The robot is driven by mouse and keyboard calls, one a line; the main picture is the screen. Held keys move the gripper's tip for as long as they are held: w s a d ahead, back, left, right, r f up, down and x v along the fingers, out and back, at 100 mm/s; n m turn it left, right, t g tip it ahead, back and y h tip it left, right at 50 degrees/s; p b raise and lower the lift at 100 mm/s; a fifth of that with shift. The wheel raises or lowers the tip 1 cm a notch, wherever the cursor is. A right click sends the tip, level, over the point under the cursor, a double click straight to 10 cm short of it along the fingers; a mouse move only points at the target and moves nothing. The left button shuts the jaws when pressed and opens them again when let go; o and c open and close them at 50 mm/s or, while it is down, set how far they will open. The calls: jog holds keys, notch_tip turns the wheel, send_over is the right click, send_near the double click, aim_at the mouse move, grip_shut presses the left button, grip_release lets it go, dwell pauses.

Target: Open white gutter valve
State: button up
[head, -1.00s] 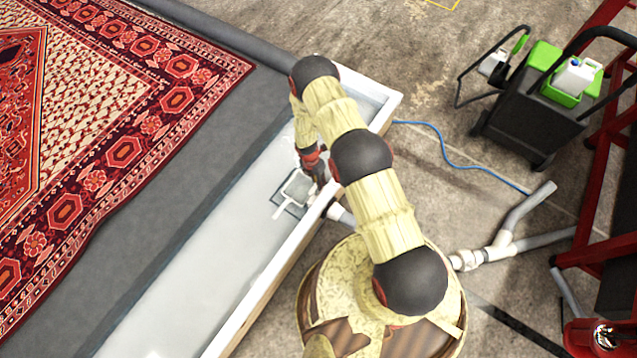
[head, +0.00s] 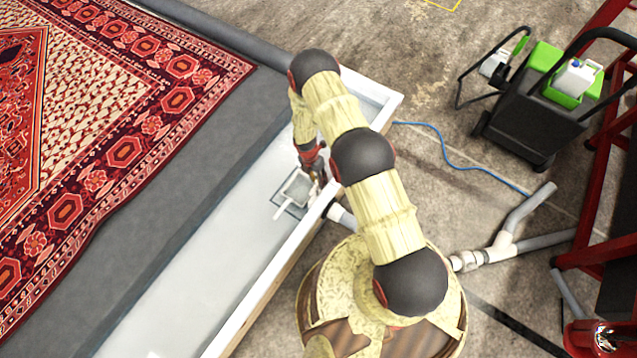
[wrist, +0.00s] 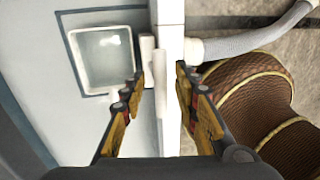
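The white gutter (head: 215,262) runs diagonally past my base, with a pale square drain basin (head: 297,188) in its floor. The basin also shows in the wrist view (wrist: 103,58). A white upright bar (wrist: 160,75), which looks like the valve handle, stands against the gutter's side wall just right of the basin. My gripper (wrist: 159,76) is open, its two fingers apart on either side of this bar and the wall's rim. I cannot tell whether either finger touches. In the head view my arm largely hides this spot. A short white strip (head: 283,212) lies by the basin.
A grey pipe (wrist: 250,45) leaves the gutter wall on its outer side and shows in the head view (head: 342,217). A patterned red rug (head: 110,150) lies left. A black and green machine (head: 535,105) and red frame (head: 600,200) stand right.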

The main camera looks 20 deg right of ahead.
notch_tip(320, 180, up, 9)
jog(key=w+a, duration=0.1)
jog(key=shift+w, duration=0.2)
jog(key=shift+r, duration=0.1)
dwell(0.4)
